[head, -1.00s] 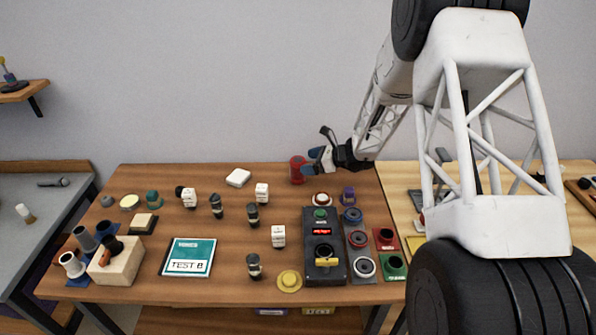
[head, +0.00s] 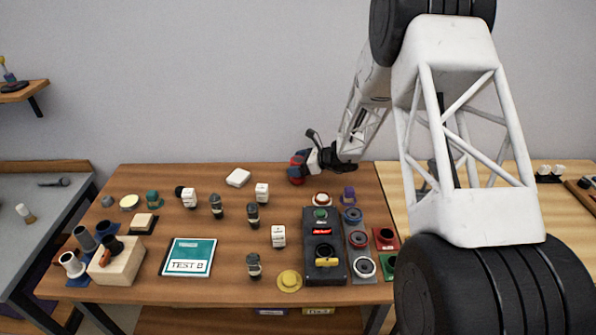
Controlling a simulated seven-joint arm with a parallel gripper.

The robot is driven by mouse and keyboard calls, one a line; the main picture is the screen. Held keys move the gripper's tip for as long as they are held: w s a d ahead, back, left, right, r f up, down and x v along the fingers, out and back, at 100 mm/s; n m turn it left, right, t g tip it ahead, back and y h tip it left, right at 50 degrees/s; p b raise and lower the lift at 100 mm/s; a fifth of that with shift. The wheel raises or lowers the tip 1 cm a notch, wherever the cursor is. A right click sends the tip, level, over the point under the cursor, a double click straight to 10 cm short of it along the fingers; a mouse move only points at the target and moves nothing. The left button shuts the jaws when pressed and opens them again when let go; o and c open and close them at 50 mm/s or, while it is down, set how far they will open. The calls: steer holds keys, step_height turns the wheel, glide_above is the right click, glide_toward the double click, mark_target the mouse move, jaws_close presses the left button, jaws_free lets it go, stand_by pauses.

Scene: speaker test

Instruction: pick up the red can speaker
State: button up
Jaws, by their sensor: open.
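The red can speaker (head: 294,176) stands upright near the back edge of the wooden table, right of the middle. The fingers and gripper body hide part of the can. I cannot tell whether the fingers touch it or lie on both sides of it.
Several small speakers and a TEST B board (head: 188,258) fill the left side.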

stand_by(0.4)
steer(key=c, duration=1.2)
steer(key=shift+r, duration=0.2)
step_height(320, 180, up, 10)
steer(key=shift+f, duration=0.15)
